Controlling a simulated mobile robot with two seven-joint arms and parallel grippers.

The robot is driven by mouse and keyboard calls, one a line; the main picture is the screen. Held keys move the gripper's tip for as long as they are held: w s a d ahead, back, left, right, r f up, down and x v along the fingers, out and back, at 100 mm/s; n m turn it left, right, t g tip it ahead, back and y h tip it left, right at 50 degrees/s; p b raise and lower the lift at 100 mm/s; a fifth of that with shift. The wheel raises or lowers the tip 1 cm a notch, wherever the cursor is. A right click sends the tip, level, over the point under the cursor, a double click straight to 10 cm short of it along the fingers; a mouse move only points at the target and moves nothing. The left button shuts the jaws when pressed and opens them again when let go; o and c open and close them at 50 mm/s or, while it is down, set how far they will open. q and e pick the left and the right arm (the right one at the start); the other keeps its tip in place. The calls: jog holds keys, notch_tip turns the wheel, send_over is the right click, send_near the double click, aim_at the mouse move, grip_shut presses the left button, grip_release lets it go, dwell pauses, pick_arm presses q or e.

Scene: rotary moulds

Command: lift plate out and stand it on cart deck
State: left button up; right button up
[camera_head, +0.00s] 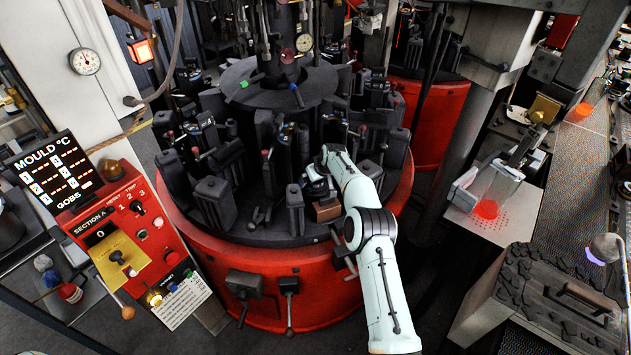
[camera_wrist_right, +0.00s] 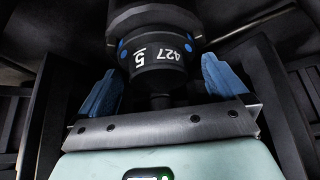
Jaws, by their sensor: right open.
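My right arm reaches into the ring of dark moulds on the red rotary machine (camera_head: 270,285). Its gripper (camera_head: 316,188) is among the moulds, small and partly hidden in the head view. In the right wrist view the gripper (camera_wrist_right: 162,82) is open, with one blue fingertip on each side of a dark round part (camera_wrist_right: 155,62) marked "5" and "427". This may be the plate; I cannot tell for sure, nor whether the fingertips touch it. A narrower stem shows below it. My left gripper is not in view. I cannot identify the cart deck with certainty.
Mould halves (camera_head: 212,203) stand close around the gripper. A red control box (camera_head: 133,238) is at the left. A dark slab with a handle (camera_head: 563,290) lies at the lower right.

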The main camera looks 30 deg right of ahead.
jog(key=shift+s, duration=0.25)
jog(key=shift+c, duration=1.2)
jog(key=c, duration=0.9)
jog(key=shift+w+r, duration=0.1)
jog(key=shift+r, duration=0.4)
notch_tip(320, 180, up, 9)
jog(key=shift+r, duration=0.15)
